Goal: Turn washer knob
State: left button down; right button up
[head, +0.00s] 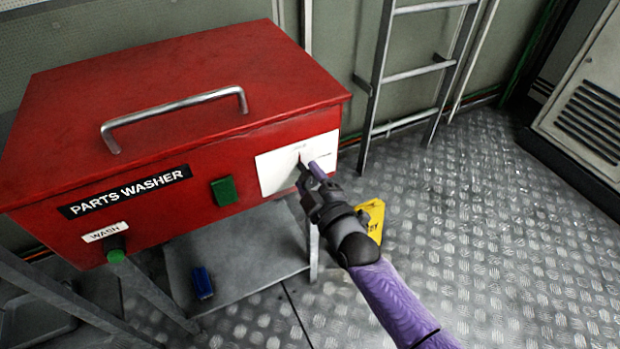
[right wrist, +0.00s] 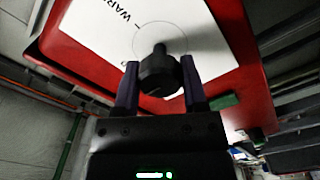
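The red parts washer (head: 190,95) stands at the left in the head view, with a white panel (head: 275,168) at the right end of its front. My right gripper (head: 308,170) is at this panel and hides the knob there. In the right wrist view the black round knob (right wrist: 158,74) sits on the white panel (right wrist: 95,30), inside a printed circle. The purple fingers of the right gripper (right wrist: 160,85) flank the knob and appear to touch both its sides. My left gripper is not in view.
A green block (head: 224,191) and a green-tipped wash button (head: 116,255) are on the washer front. A blue object (head: 203,283) lies on the shelf below. A yellow sign (head: 371,220) is beside my right arm. A ladder (head: 420,72) stands behind; the floor at right is clear.

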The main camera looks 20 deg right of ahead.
grip_shut()
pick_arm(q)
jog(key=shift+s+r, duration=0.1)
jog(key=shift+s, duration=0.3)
